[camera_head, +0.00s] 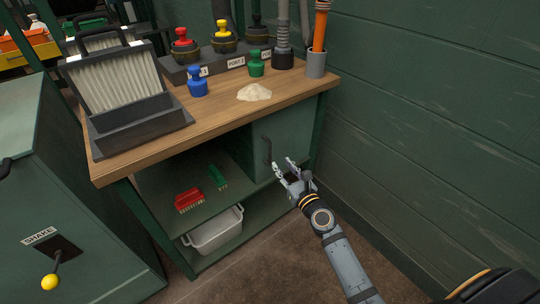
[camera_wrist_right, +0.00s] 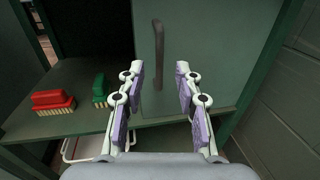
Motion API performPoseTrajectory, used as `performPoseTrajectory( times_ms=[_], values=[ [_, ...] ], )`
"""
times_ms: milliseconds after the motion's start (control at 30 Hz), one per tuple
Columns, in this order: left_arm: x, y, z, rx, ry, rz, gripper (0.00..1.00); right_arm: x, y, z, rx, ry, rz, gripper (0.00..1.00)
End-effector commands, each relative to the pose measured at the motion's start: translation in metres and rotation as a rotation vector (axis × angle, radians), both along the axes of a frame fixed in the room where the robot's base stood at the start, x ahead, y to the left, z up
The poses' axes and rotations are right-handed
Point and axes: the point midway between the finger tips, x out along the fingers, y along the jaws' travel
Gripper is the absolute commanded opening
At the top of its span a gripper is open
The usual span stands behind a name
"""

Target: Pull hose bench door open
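The hose bench door (camera_head: 284,138) is a green panel at the right end of the bench front, and it looks closed. Its dark vertical handle (camera_head: 267,151) is near the door's left edge. In the right wrist view the handle (camera_wrist_right: 158,54) shows upright beyond and between the fingertips. My right gripper (camera_head: 285,170) is open and empty, just in front of and below the handle, apart from it. In the wrist view its two fingers (camera_wrist_right: 158,72) are spread. My left gripper is not in view.
The wooden bench top (camera_head: 220,118) holds a filter unit, coloured caps and a powder pile (camera_head: 254,92). Red (camera_head: 189,199) and green (camera_head: 217,177) brushes lie on the open shelf above a white bin (camera_head: 213,231). A green wall (camera_head: 430,110) stands close on the right.

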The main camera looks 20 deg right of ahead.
Motion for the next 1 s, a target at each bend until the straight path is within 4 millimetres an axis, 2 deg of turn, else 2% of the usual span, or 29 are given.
performPoseTrajectory(
  times_ms=[200,400,500,633,900,1000],
  values=[
    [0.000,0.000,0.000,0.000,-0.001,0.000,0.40,0.037,0.005,0.001,-0.001,-0.003,-0.001,0.34],
    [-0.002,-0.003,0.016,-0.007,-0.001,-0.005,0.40,0.078,0.012,0.000,-0.003,-0.001,0.000,0.34],
    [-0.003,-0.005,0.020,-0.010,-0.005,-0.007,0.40,0.091,0.014,-0.001,-0.003,0.001,0.000,0.34],
    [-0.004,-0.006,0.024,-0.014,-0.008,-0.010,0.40,0.100,0.015,0.000,-0.005,0.000,0.000,0.34],
    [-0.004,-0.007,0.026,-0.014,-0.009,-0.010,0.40,0.101,0.016,0.000,-0.005,0.001,0.000,0.34],
    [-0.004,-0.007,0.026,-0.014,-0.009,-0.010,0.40,0.101,0.016,0.000,-0.005,0.001,0.000,0.21]
  ],
)
